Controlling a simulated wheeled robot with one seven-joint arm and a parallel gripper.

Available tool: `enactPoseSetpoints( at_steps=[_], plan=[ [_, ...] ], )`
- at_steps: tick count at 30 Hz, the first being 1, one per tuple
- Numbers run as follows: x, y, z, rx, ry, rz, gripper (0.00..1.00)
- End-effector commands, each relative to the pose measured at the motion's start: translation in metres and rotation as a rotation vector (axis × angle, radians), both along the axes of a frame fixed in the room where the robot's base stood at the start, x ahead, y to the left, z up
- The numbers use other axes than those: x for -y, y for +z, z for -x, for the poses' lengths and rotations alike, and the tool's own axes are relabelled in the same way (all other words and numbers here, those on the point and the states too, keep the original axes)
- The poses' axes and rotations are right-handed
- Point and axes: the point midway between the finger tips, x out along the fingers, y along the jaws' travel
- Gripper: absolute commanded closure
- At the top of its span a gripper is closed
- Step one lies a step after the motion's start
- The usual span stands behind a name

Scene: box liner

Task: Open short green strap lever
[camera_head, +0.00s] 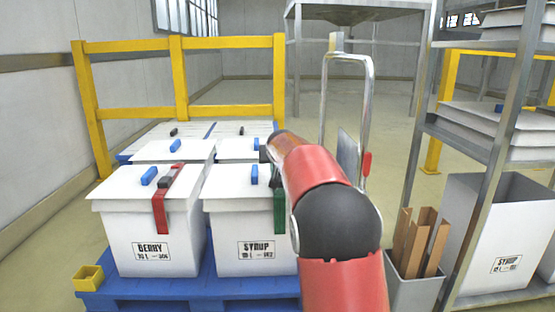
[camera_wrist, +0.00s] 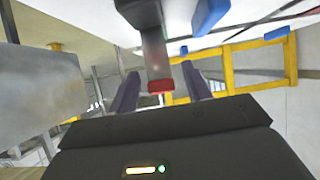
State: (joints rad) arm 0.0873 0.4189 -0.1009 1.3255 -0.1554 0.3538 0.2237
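The green strap (camera_head: 279,208) runs down the front right of the white SYRUP box (camera_head: 240,215). A red strap (camera_head: 161,205) with a dark lever (camera_head: 168,175) is on the BERRY box (camera_head: 150,235) to the left. Only a dark bit of my gripper shows past my arm in the head view. In the wrist view my gripper (camera_wrist: 158,84) is open. A grey lever (camera_wrist: 153,50) with a red tip lies between its fingers, with gaps visible on both sides. Contact cannot be told.
The boxes stand on a blue pallet (camera_head: 195,288) before a yellow rail (camera_head: 178,75). Blue handles (camera_head: 254,174) stick up from the lids. A hand truck (camera_head: 347,110), a bin of wooden pieces (camera_head: 415,285) and a metal shelf (camera_head: 490,165) stand right.

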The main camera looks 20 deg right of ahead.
Motion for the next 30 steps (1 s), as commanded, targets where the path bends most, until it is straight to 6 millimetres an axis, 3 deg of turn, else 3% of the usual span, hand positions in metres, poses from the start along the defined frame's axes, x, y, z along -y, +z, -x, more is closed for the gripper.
enactPoseSetpoints(
  at_steps=[7,21,30],
  plan=[
    [-0.002,0.004,0.006,0.000,0.000,0.000,0.51],
    [-0.017,0.037,0.062,0.001,0.000,0.000,0.51],
    [-0.018,0.038,0.065,-0.001,0.000,0.000,0.51]
  ],
)
